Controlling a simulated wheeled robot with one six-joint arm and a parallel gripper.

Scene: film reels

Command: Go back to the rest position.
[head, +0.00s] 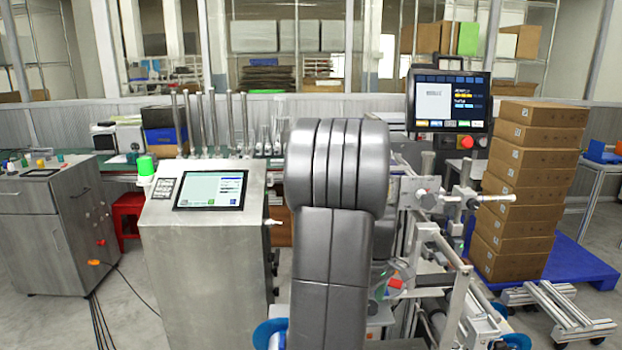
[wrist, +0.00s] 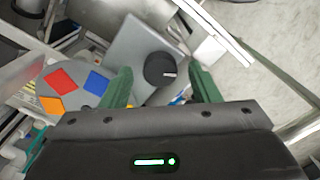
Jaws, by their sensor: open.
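My gripper (wrist: 160,72) shows in the wrist view with its two green fingers spread wide apart. Nothing is held between them. A dark round knob-like part (wrist: 160,69) appears in the gap between the fingers, beyond them; I cannot tell how far off it is. In the head view my grey arm fills the middle, and my gripper is hidden behind it.
Left of my arm stands a steel cabinet with a screen (head: 210,190). On the right are a metal machine frame (head: 440,250), a monitor (head: 449,101) and stacked cartons (head: 528,185). The wrist view shows a grey disc with coloured patches (wrist: 60,81) and bare floor (wrist: 265,45).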

